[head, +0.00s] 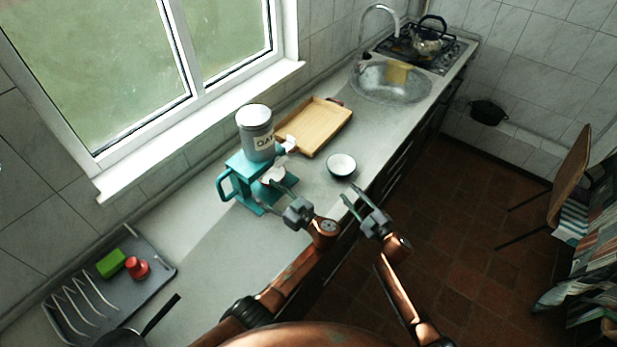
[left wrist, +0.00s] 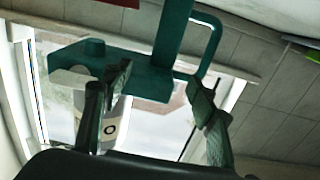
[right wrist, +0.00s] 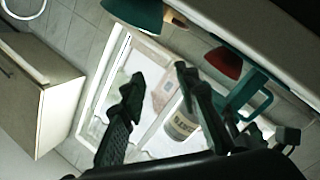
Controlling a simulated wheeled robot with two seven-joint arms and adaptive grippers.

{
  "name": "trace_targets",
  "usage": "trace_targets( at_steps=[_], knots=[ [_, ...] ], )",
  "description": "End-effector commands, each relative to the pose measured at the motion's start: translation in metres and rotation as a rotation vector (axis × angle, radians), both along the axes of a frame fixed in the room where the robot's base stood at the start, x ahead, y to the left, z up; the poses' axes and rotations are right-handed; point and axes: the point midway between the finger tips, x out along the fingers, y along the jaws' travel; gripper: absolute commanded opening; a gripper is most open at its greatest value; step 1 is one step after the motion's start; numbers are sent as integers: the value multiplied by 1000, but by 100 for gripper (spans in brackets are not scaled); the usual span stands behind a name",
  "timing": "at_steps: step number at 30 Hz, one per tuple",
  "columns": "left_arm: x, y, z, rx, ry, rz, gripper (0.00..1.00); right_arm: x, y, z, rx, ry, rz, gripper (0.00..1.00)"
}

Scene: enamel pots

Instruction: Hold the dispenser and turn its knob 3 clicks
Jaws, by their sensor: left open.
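The dispenser has a teal stand (head: 243,167) with a side handle (head: 226,184) and a grey canister (head: 255,128) lettered "OAT". A small pale part, perhaps the knob (head: 290,144), sticks out at its right. My left gripper (head: 284,192) is open and empty, close in front of the stand's lower part. The left wrist view shows the stand (left wrist: 152,82) and its handle (left wrist: 212,36) beyond the spread fingers. My right gripper (head: 351,195) is open and empty at the counter's front edge, apart from the dispenser. The right wrist view shows the canister (right wrist: 182,124) beyond its fingers.
A bowl (head: 341,165) with a white inside stands right of the dispenser. A wooden tray (head: 318,128) lies behind it. A dish rack (head: 82,300) with a green sponge (head: 111,263) and a red item (head: 137,268) is at left. Counter left of the dispenser is clear.

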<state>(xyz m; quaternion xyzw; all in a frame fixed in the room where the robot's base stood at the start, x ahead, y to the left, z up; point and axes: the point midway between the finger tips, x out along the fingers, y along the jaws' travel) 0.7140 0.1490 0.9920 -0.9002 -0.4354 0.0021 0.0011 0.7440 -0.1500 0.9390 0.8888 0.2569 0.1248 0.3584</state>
Motion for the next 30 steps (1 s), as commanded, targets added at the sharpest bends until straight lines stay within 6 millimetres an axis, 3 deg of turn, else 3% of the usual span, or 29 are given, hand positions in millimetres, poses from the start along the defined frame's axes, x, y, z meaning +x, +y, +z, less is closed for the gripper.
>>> trace_targets(
  at_steps=[1,6,12,20,30],
  knots=[
    [-1,1,0,0,0,1,53,5,26,18,-13,-18,52,29],
    [3,2,-3,1,4,2,53,15,97,56,-59,-39,195,29],
    [7,1,-6,1,9,-1,53,17,146,78,-106,-45,295,29],
    [14,12,-4,2,7,1,53,14,159,84,-120,-47,322,29],
    [54,60,-6,3,10,2,53,16,158,82,-119,-45,321,29]
  ],
)
